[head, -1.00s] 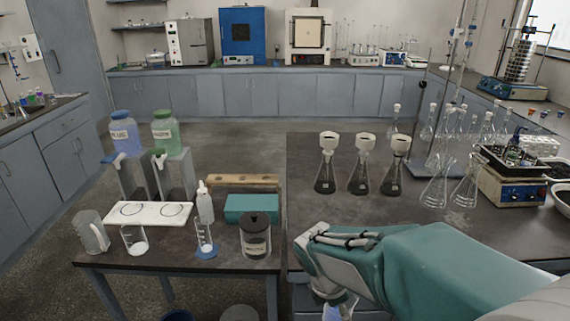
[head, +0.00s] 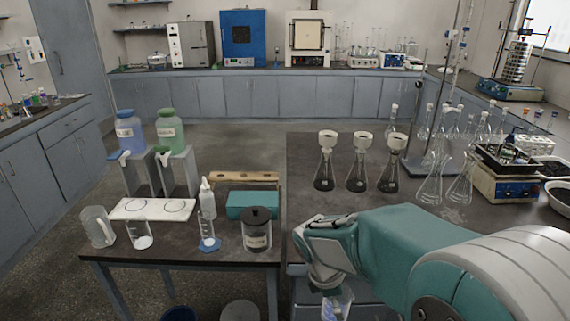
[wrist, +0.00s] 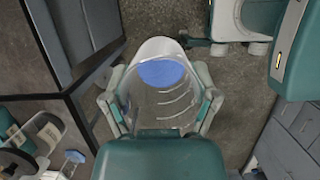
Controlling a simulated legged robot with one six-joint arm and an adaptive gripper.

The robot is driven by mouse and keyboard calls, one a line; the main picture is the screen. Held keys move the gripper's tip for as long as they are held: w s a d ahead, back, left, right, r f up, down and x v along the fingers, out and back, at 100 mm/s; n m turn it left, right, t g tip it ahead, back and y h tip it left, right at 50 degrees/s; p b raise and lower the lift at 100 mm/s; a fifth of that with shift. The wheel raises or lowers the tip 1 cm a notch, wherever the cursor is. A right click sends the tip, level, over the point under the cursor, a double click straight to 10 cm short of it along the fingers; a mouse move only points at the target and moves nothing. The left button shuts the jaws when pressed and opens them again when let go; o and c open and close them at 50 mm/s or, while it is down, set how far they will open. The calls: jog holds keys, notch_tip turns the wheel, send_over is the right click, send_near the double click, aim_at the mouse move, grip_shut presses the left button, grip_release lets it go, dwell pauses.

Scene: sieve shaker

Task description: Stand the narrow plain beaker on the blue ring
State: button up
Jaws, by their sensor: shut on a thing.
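My gripper (head: 328,284) hangs in front of the right bench's near edge, right of the left table. It is shut on a clear beaker (head: 337,305), with a finger on each side of its wall in the wrist view (wrist: 160,105). The beaker has white marks and blue at its far end. A white board (head: 152,216) with two thin ring outlines lies on the left table; their colours are too faint to tell. A clear beaker with white contents (head: 139,236) stands in front of it. A slim vessel on a blue base (head: 208,244) stands to its right.
The left table also holds a jug (head: 97,228), a dark lidded jar (head: 256,232), a teal box (head: 252,205), a squeeze bottle (head: 207,200) and two bottles on stands. Flasks with funnels (head: 325,170) stand on the right bench.

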jog(key=w+d+f+m+g+y, duration=0.3)
jog(key=w+f+m, duration=0.9)
jog(key=m, duration=0.5)
notch_tip(320, 180, down, 2)
jog(key=shift+d+f+m, duration=0.2)
jog(key=shift+d+m, duration=0.2)
jog(key=shift+d, duration=0.25)
